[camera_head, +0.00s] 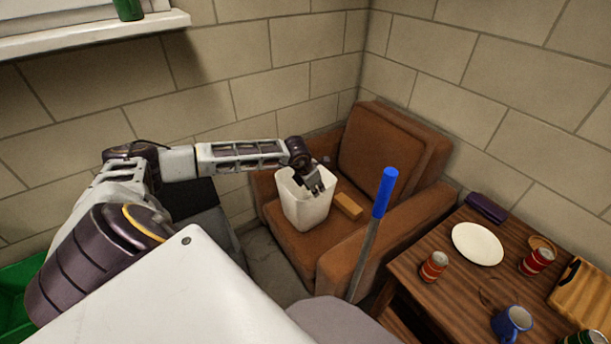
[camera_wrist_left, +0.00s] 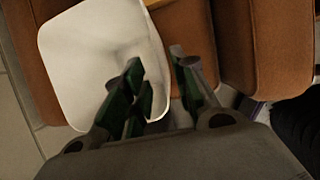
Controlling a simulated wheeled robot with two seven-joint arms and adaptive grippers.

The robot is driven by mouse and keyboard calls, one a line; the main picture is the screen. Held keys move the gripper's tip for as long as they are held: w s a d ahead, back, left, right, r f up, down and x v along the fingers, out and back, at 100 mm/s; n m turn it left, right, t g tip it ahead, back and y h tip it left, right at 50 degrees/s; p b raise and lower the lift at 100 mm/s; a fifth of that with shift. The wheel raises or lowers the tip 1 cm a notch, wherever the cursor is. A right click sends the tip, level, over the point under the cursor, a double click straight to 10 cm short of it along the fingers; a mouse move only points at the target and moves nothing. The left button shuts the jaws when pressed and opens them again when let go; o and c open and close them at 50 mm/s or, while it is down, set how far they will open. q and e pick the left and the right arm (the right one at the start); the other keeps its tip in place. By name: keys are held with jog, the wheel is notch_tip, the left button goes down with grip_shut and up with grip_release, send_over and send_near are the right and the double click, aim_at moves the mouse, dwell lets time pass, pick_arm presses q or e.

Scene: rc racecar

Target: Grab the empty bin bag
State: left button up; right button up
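A white, square-mouthed bin or bin bag (camera_head: 304,208) stands upright on the seat of the brown armchair. It looks empty, and I cannot tell a separate bag from a bin. My left gripper (camera_head: 316,186) is at its right rim. In the left wrist view the white opening (camera_wrist_left: 80,60) fills the left side. There my left gripper (camera_wrist_left: 156,62) shows a gap between its fingers, one over the opening and one just outside the rim. I cannot tell whether either finger touches the rim. My right gripper is not in view.
The armchair (camera_head: 388,148) stands in the corner by brick walls, with a small brown block (camera_head: 348,206) on its seat. A blue-handled stick (camera_head: 384,192) rises in front. A wooden table (camera_head: 460,292) at right holds a white plate (camera_head: 478,244), cans and a blue mug (camera_head: 511,321).

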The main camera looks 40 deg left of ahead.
aim_at(322, 198)
pick_arm(q)
jog(key=x, duration=0.4)
jog(key=shift+w+f, duration=0.1)
jog(key=shift+f, duration=0.05)
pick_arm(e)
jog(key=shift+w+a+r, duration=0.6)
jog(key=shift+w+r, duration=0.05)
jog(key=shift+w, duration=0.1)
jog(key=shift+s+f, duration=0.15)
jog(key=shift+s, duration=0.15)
pick_arm(q)
jog(key=shift+w+f+b, duration=0.4)
jog(key=shift+w+f, duration=0.65)
jog(key=shift+w, duration=0.05)
jog(key=shift+x, duration=1.05)
jog(key=shift+w+f, duration=0.1)
jog(key=shift+f, duration=0.05)
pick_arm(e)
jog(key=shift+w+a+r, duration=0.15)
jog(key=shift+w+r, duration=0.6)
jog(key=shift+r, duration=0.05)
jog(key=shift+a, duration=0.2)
